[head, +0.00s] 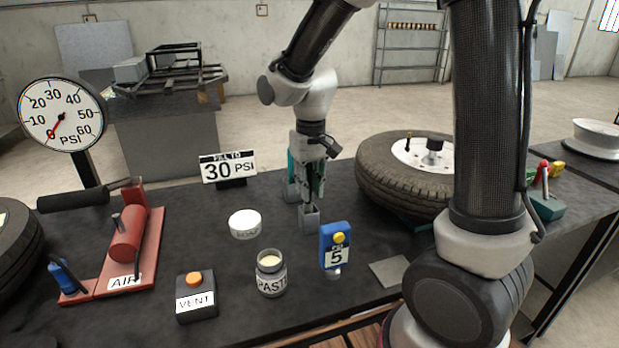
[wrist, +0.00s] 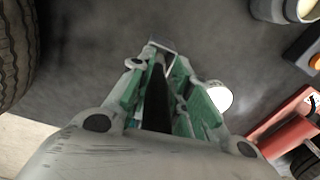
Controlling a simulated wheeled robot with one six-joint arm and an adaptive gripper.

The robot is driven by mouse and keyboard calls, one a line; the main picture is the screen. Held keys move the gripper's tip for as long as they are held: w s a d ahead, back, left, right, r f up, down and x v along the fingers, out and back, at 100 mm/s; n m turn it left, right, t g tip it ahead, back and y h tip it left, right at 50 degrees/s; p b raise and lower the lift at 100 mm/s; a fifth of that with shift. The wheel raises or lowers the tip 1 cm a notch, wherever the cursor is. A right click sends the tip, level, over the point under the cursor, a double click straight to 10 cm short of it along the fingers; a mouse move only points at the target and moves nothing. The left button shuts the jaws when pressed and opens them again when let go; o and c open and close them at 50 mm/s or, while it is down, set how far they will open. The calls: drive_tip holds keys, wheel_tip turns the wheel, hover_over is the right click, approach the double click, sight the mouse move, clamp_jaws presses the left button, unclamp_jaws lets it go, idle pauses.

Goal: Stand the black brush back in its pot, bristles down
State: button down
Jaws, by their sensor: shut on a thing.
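My gripper (head: 309,196) points down over the middle of the table, its fingers closed around the black brush. In the wrist view the brush (wrist: 157,98) shows as a dark narrow bar between the green-sided fingers (wrist: 158,72). In the head view the fingers mostly hide it, and its bristles cannot be made out.
A paste jar (head: 271,276), a white lid (head: 244,223), a blue device marked 5 (head: 336,247) and a vent box (head: 196,297) stand nearby. A tyre (head: 376,180) lies right, the red air pump (head: 127,240) left. A 30 PSI sign (head: 228,168) stands behind.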

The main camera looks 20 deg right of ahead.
drive_tip(key=shift+f, duration=0.35)
drive_tip(key=c, duration=1.2)
unclamp_jaws()
drive_tip(key=shift+c, duration=0.2)
wheel_tip(320, 180, up, 12)
drive_tip(key=shift+s, duration=0.1)
